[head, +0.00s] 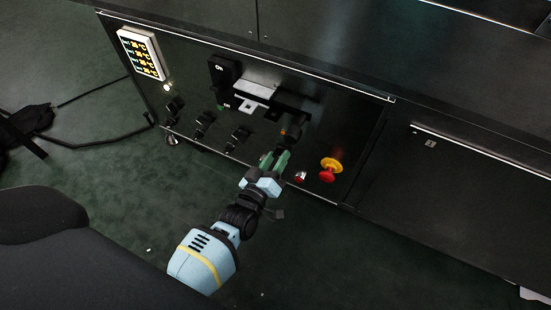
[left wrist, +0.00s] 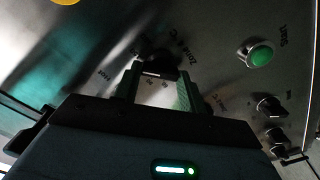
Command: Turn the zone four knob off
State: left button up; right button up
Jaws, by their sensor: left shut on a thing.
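The dark zone four knob (left wrist: 160,64) is between the fingertips of my left gripper (left wrist: 155,82) in the left wrist view. A printed label that seems to read Zone 4 is beside it. The gripper is shut on the knob. Its fingers partly cover the knob, and I cannot read which mark it points to. In the head view my left gripper (head: 282,152) reaches up to the dark control panel (head: 350,125) at the right end of the knob row, against the knob (head: 294,131). My right gripper is not in view.
Other black knobs (head: 240,137) sit to the left on the panel. A red stop button with a yellow collar (head: 331,169) and a small red button (head: 300,177) are close at the right. A lit display (head: 142,53) is at upper left. A green button (left wrist: 260,56) shows in the wrist view.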

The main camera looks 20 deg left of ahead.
pick_arm(q)
jog(key=n, duration=0.7)
jog(key=shift+a+f, duration=0.1)
jog(key=n+b, duration=0.1)
jog(key=n, duration=0.2)
jog(key=shift+n, duration=0.4)
jog(key=n+b, duration=0.1)
jog(key=n, duration=0.1)
jog(key=shift+n+b, duration=0.3)
jog(key=shift+n, duration=0.1)
jog(key=n+b, duration=0.1)
jog(key=n, duration=0.1)
jog(key=shift+n, duration=0.3)
jog(key=shift+n+b, duration=0.3)
jog(key=shift+n, duration=0.6)
jog(key=n, duration=0.2)
jog(key=shift+n, duration=0.3)
jog(key=n, duration=0.5)
jog(key=shift+f, duration=0.1)
jog(key=n, duration=0.3)
jog(key=shift+n, duration=0.7)
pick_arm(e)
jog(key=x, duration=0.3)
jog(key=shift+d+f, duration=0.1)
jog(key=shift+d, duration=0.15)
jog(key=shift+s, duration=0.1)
